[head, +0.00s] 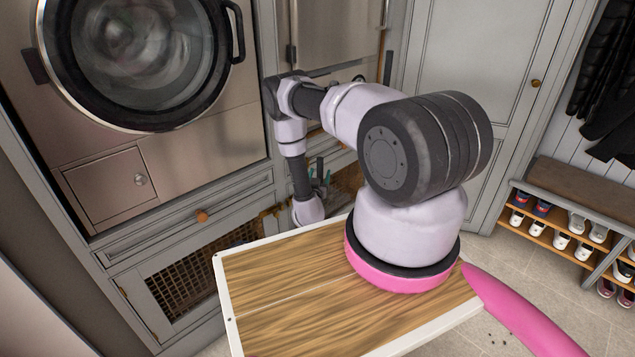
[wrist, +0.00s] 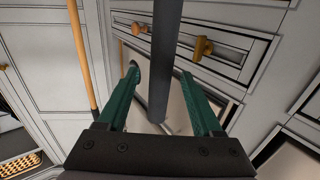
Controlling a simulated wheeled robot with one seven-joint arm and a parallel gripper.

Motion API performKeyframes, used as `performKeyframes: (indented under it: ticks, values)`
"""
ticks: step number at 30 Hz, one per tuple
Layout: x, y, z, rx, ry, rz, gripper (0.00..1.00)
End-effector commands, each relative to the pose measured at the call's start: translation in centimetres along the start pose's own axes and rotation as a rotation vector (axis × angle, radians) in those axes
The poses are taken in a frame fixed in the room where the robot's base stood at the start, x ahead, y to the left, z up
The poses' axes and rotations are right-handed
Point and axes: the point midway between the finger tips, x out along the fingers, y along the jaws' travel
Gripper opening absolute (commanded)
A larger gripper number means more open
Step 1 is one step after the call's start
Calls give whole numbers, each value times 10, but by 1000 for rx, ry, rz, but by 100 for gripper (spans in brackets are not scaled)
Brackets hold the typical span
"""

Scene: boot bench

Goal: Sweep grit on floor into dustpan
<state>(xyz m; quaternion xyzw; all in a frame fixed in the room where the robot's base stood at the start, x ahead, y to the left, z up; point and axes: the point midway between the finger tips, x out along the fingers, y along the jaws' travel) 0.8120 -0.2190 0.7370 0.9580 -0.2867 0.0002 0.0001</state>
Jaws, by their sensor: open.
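Small dark specks of grit (head: 497,341) lie on the tiled floor at the lower right of the head view. My gripper (wrist: 160,74) has green fingers, spread open. A dark grey upright pole (wrist: 165,50) stands between or just beyond them in the wrist view; I cannot tell whether it touches them or which tool it belongs to. A thin wooden handle (wrist: 86,60) stands to the left of the fingers. In the head view my gripper (head: 319,176) is small, close to the cabinet fronts. I cannot make out a dustpan or a brush head.
A washing machine (head: 140,60) and grey cabinets (head: 185,225) with wooden knobs line the left and back. A shoe bench (head: 575,225) with several pairs of shoes stands at the right, below hanging dark coats (head: 610,80). The tiled floor (head: 535,275) before the bench is mostly clear.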

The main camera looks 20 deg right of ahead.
Motion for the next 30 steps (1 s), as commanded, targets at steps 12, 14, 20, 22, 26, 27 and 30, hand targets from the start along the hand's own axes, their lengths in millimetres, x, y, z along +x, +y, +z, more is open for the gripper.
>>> performKeyframes:
  ticks: [12, 14, 20, 22, 26, 27, 30]
  values:
    - [41, 0, 0, 0, 0, 0, 67]
    - [42, 0, 0, 0, -1, -1, 67]
    - [42, 0, 0, 0, -1, -1, 63]
    - [42, 0, 0, 0, -1, -1, 37]
    - [42, 0, 0, 0, -1, -1, 0]
    - [42, 0, 0, 0, -1, -1, 0]
    - [42, 0, 0, 0, -1, -1, 0]
